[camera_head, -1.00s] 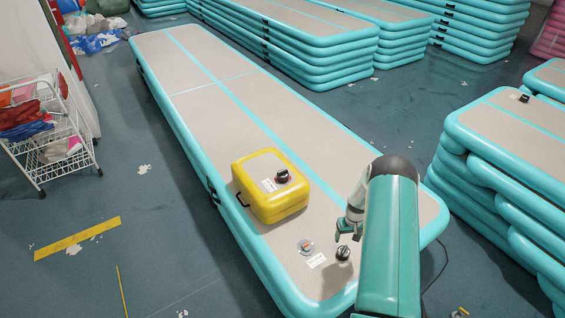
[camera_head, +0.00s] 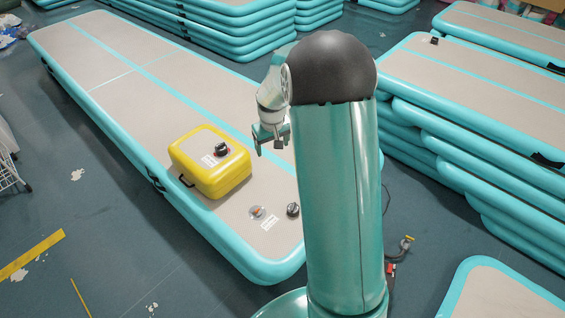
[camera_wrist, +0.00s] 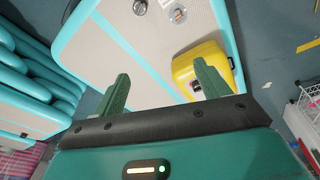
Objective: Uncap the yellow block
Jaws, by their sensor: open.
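The yellow block (camera_head: 212,165) sits on the near part of the long inflatable track (camera_head: 110,72). A black cap (camera_head: 221,149) is on its top, beside a white label. My gripper (camera_head: 269,140) is open and empty, raised to the right of the block and apart from it. In the wrist view my two green fingers (camera_wrist: 162,92) are spread wide.
A round valve (camera_head: 257,212) and a loose black cap (camera_head: 293,209) are on the track in front of the block. Stacked tracks (camera_head: 470,130) stand at the right. A white wire rack (camera_head: 8,165) is at the left edge. Another track (camera_head: 495,295) lies at lower right.

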